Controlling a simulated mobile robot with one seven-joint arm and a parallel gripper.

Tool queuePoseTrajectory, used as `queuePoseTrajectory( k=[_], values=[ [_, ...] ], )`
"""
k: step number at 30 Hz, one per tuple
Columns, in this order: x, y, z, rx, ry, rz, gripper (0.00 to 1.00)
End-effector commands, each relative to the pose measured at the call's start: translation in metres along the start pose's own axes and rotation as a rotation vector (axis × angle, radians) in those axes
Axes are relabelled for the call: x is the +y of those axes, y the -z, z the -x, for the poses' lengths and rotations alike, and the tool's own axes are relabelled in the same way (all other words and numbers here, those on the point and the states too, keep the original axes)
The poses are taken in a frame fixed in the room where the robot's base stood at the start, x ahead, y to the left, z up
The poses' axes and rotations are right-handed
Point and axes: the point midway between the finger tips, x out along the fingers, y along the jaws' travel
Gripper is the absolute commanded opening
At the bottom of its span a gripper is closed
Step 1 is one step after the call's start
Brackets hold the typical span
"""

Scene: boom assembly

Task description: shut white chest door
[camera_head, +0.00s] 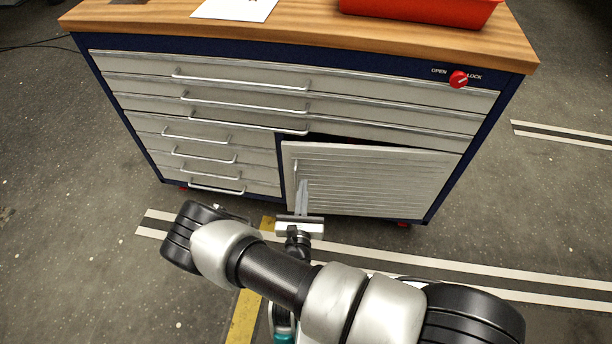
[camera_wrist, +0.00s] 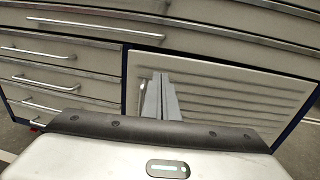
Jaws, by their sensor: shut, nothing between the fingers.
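The white chest door (camera_head: 370,178) is a ribbed panel at the lower right of the tool chest (camera_head: 275,147). In the head view it stands slightly ajar, with a dark gap along its top edge. Its vertical handle is near its left edge. My gripper (camera_head: 303,184) is shut and empty, with its fingertips in front of the door's left part, close to the handle. In the wrist view the shut fingers (camera_wrist: 160,76) overlap the door (camera_wrist: 225,95); whether they touch it I cannot tell.
Several closed drawers (camera_head: 205,155) with bar handles lie left of and above the door. A red lock knob (camera_head: 458,79) is at the upper right. A red tray (camera_head: 420,8) and a white sheet (camera_head: 236,9) lie on the wooden top. The floor around is clear.

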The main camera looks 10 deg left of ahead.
Motion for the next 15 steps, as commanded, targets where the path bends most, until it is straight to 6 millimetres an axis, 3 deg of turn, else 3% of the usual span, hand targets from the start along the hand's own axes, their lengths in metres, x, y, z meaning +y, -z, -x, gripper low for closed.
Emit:
queuePoseTrajectory(
  k=[15],
  values=[
    [-0.002,0.001,-0.103,-0.002,0.007,-0.007,0.00]
  ],
)
